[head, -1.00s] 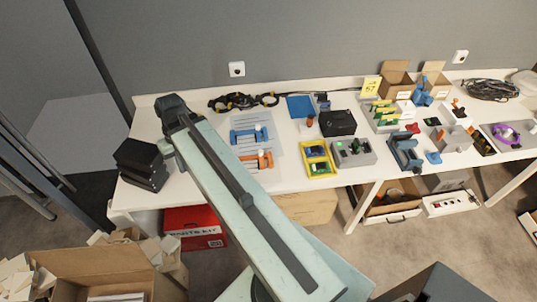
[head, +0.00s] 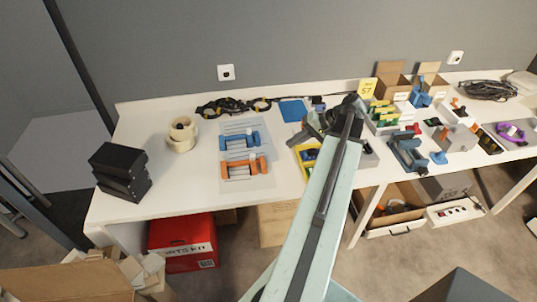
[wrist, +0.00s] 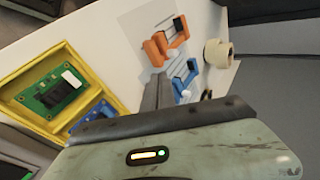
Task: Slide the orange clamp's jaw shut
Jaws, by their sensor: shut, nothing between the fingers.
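The orange clamp (head: 246,172) lies on a pale printed sheet left of centre on the table in the head view. Its two orange end blocks stand apart, with rods between them. It also shows at the top of the wrist view (wrist: 157,50). A blue clamp (head: 239,140) lies just behind it on the same sheet, and beside it in the wrist view (wrist: 184,82). My gripper (head: 298,136) is shut and empty, to the right of both clamps and apart from them. In the wrist view, its dark fingers (wrist: 158,92) point toward the clamps.
A yellow tray (wrist: 98,65) holding a green circuit board is close to my gripper. Tape rolls (head: 182,135) and stacked black boxes (head: 121,172) stand to the left. Goggles (head: 225,106) lie behind the sheet. Bare table surrounds the sheet's left side.

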